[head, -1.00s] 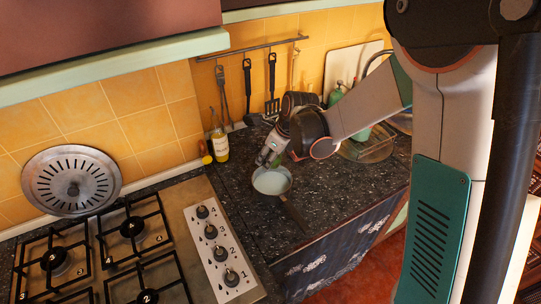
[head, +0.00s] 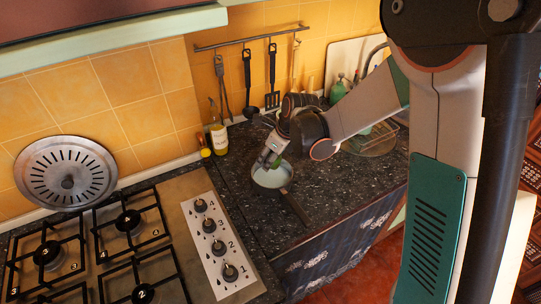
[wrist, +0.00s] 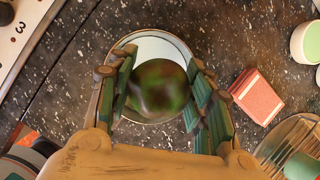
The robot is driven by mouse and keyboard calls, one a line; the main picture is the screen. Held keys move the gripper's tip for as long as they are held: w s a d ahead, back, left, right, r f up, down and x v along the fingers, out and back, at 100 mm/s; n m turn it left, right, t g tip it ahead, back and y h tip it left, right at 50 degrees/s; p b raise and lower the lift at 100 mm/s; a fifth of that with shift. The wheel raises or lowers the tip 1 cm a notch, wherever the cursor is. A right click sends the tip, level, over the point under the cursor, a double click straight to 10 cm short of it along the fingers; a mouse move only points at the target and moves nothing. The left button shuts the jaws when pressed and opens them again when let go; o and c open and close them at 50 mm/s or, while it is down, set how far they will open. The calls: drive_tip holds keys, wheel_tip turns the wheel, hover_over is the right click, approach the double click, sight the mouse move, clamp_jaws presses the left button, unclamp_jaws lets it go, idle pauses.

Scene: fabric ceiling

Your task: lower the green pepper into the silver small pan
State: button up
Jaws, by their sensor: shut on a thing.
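The green pepper (wrist: 157,90) is dark green with brownish-red patches. In the wrist view it sits between the two fingers of my gripper (wrist: 160,80), which is shut on it. The silver small pan (wrist: 166,46) lies directly behind the pepper in that view, its pale round inside partly covered. In the head view the pan (head: 270,179) stands on the dark counter with its handle toward the front right. My gripper (head: 271,158) points down over the pan's back part. The pepper is mostly hidden there, and its exact height above the pan's bottom is unclear.
The gas stove (head: 130,240) is left of the pan. A bottle (head: 218,138) stands by the tiled wall, under hanging utensils (head: 271,85). The wrist view shows a red box (wrist: 257,96) and a green-white cup (wrist: 308,42) right of the pan. The counter around the pan is mostly clear.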

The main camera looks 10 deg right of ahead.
drive_tip(key=shift+f+b, duration=1.4)
drive_tip(key=shift+f, duration=0.35)
drive_tip(key=shift+f+b, duration=2.1)
drive_tip(key=shift+f, duration=0.4)
idle(0.8)
drive_tip(key=o, duration=1.2)
